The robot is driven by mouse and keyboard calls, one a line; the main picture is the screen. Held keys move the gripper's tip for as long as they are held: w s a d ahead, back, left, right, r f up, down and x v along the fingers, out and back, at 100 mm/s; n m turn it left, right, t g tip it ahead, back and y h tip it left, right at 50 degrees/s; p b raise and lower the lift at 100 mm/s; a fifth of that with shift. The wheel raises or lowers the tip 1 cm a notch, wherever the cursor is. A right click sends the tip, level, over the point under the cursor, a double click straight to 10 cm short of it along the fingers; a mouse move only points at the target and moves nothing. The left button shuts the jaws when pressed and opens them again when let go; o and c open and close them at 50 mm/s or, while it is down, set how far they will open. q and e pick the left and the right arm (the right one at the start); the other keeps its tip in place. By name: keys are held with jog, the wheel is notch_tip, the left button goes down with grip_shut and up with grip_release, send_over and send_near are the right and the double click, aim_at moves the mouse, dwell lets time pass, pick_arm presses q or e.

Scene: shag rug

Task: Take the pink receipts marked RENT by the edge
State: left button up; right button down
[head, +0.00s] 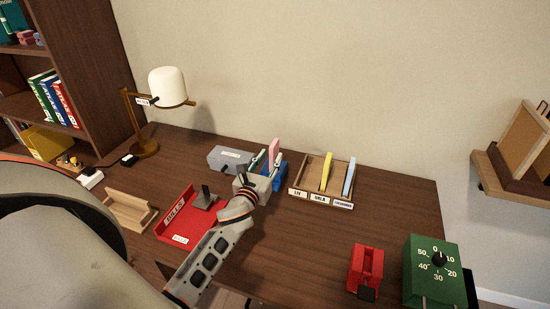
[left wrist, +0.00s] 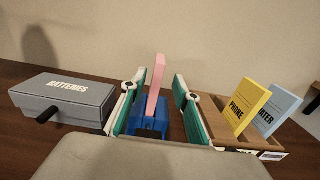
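The pink receipts (head: 273,150) stand upright in a blue holder (head: 281,170) near the back of the desk. The pink sheet also shows in the left wrist view (left wrist: 155,86), rising from the blue holder (left wrist: 149,127); no RENT lettering is readable. My left gripper (head: 265,164) is open. In the left wrist view its two teal-padded fingers (left wrist: 156,102) stand left and right of the pink sheet, with gaps on both sides. I cannot tell whether the sheet is fully between the fingertips. My right gripper is not in view.
A grey BATTERIES box (head: 229,158) is left of the holder. A wooden sorter (head: 307,185) with yellow and light blue papers is right of it. A red tray (head: 180,222), a lamp (head: 167,87), a red object (head: 366,268) and a green timer (head: 433,270) stand around.

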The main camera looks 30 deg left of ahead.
pick_arm(q)
jog(key=x, duration=0.5)
jog(key=shift+w+a, duration=0.2)
jog(key=shift+w, duration=0.05)
jog(key=shift+r, duration=0.1)
grip_shut()
